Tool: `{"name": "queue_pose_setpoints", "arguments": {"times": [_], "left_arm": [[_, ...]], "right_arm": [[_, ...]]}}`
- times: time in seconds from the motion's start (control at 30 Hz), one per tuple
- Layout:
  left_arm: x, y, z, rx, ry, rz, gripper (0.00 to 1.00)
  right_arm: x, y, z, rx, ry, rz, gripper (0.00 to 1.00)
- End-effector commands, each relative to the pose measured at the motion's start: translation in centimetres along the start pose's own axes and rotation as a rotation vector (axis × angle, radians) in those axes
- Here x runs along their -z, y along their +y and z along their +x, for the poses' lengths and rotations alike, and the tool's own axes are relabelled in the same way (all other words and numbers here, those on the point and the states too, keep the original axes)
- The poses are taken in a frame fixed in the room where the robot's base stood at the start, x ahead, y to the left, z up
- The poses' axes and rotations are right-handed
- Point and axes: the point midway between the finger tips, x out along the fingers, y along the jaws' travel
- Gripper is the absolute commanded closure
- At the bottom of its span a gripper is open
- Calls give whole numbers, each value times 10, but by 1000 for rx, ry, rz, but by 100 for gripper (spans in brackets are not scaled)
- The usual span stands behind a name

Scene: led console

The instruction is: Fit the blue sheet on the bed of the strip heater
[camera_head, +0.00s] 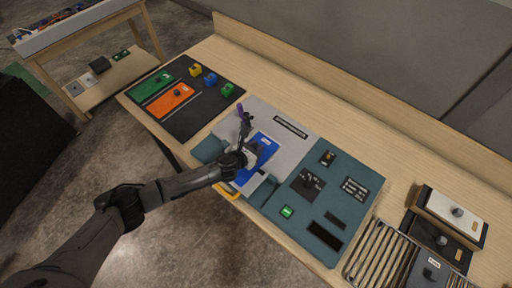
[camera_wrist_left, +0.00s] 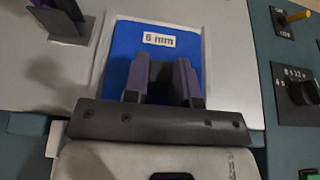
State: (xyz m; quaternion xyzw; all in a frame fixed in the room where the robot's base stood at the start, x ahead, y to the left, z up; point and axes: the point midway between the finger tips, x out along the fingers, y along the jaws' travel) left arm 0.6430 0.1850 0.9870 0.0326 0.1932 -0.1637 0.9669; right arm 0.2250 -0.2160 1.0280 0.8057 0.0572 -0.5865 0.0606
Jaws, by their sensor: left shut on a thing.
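The blue sheet (camera_head: 265,145) lies over the light grey bed area of the strip heater (camera_head: 265,115). In the left wrist view the blue sheet (camera_wrist_left: 188,60) bears a white "6 mm" label and sits inside a pale border. My left gripper (camera_head: 252,155) is over the sheet's near part. In the left wrist view my left gripper (camera_wrist_left: 162,85) has its purple fingers shut on a dark grip piece on the sheet. I cannot tell whether the sheet is fully seated, as the gripper hides its near edge. My right gripper is not in view.
A dark purple upright bracket (camera_head: 243,122) stands left of the sheet. A teal control panel (camera_head: 335,205) with knobs is to the right. A dark mat (camera_head: 205,115) with green and orange sheets lies left. A slotted rack (camera_head: 375,255) and boxes (camera_head: 455,212) stand at the right.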

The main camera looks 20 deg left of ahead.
Motion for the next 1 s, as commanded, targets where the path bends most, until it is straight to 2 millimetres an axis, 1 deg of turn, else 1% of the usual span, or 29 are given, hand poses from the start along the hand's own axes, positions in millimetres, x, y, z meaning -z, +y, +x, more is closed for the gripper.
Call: {"name": "queue_pose_setpoints", "arguments": {"times": [0.33, 0.37, 0.67, 0.9, 1.0], "left_arm": [[1, 0, 1, 0, -1, 0, 100], [1, 0, 1, 0, -1, 0, 74], [1, 0, 1, 0, 0, 0, 45], [2, 0, 0, 0, 1, 0, 45], [2, 1, -4, -1, 1, 1, 45]], "right_arm": [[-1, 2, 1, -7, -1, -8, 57], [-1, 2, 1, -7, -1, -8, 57], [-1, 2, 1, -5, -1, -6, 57], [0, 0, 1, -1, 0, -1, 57], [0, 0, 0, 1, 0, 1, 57]]}}
